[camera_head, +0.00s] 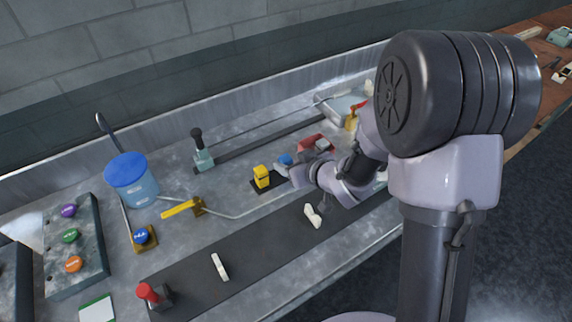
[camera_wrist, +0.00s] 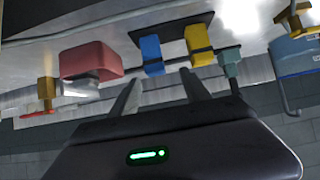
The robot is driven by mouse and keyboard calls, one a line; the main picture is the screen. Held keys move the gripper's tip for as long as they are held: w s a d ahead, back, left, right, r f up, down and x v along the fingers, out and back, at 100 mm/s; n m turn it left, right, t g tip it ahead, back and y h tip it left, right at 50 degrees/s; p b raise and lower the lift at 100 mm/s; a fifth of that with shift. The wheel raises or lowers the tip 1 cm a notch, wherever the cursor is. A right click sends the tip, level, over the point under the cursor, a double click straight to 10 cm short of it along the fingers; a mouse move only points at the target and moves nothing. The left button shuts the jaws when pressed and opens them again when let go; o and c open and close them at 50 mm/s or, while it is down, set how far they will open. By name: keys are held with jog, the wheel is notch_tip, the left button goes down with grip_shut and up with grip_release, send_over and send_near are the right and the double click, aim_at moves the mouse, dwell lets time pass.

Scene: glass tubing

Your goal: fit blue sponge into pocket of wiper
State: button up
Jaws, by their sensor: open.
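The blue block that looks like the sponge (camera_wrist: 151,54) has a dark band and stands beside a yellow block (camera_wrist: 199,45) with a similar band. In the wrist view my gripper (camera_wrist: 160,78) is open and empty, with the blue block in line with the gap between its fingertips; contact cannot be told. In the head view the blue block's top (camera_head: 285,159) shows behind my gripper (camera_head: 284,172), left of my arm; its lower part is hidden. The yellow block is at its left (camera_head: 262,176). I cannot surely identify the wiper or its pocket.
A red block with a grey part (camera_wrist: 90,60) is beside the blue one. A blue-lidded bucket (camera_head: 132,180), a yellow-handled valve (camera_head: 186,208) and bent tubing stand left. Two pale pieces (camera_head: 220,266) (camera_head: 313,215) lie on the dark strip (camera_head: 262,255). A wall runs behind.

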aim_at(286, 158)
jog(key=x, duration=0.1)
jog(key=b+x, duration=0.1)
jog(key=x, duration=0.3)
jog(key=shift+w+d+f+b, duration=0.25)
jog(key=shift+b, duration=0.15)
jog(key=shift+r, duration=0.15)
grip_shut()
jog(key=shift+r, duration=0.1)
